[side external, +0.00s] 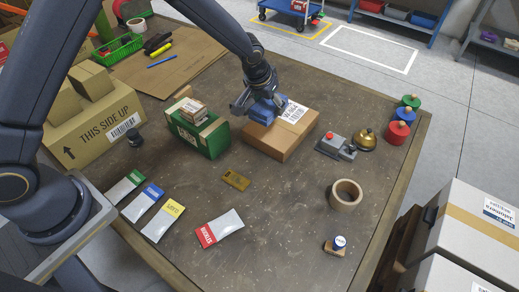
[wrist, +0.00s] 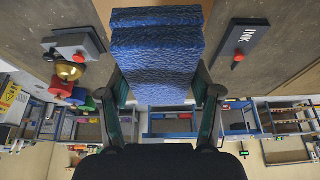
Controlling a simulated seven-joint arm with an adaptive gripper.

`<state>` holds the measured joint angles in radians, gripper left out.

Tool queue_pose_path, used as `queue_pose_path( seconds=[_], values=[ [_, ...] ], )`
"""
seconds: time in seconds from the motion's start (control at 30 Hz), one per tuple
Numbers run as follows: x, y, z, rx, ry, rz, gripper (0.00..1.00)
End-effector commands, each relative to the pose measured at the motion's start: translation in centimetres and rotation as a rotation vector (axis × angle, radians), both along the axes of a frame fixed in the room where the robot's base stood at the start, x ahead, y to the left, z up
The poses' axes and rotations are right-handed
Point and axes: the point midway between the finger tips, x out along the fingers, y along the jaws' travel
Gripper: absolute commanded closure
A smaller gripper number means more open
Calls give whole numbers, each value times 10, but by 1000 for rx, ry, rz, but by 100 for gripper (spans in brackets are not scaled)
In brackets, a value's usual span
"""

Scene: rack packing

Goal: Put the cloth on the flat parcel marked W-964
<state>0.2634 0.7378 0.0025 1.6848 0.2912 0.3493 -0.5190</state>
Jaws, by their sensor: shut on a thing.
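The flat parcel marked W-964 (side external: 272,142) is a low brown cardboard box with a white label, lying on the table in the side view. My gripper (side external: 258,106) is over its back left part, shut on the folded blue cloth (side external: 266,112). In the wrist view the cloth (wrist: 155,55) sits between the two fingers of my gripper (wrist: 165,92) and hides what is behind it. I cannot tell whether the cloth touches the parcel top.
A green box (side external: 212,140) with small cartons on top stands close left of the parcel. A grey device with a red button (side external: 335,146) and a brass bell (side external: 365,139) stand to its right. Table between is clear.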

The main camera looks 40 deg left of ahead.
Motion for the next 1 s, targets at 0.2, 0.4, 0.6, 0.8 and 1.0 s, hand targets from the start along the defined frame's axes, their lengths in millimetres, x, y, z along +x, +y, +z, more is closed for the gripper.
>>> queue_pose_path(
  seconds=[0.2, 0.4, 0.6, 0.8, 1.0],
  values=[
    [27, -5, -38, 1, 4, -1, 71],
    [36, -7, -48, 1, 4, -1, 71],
    [38, -7, -77, 3, 5, -2, 71],
    [38, -8, -80, 1, 2, -2, 71],
    [38, -8, -83, 2, 3, -2, 35]
  ],
)
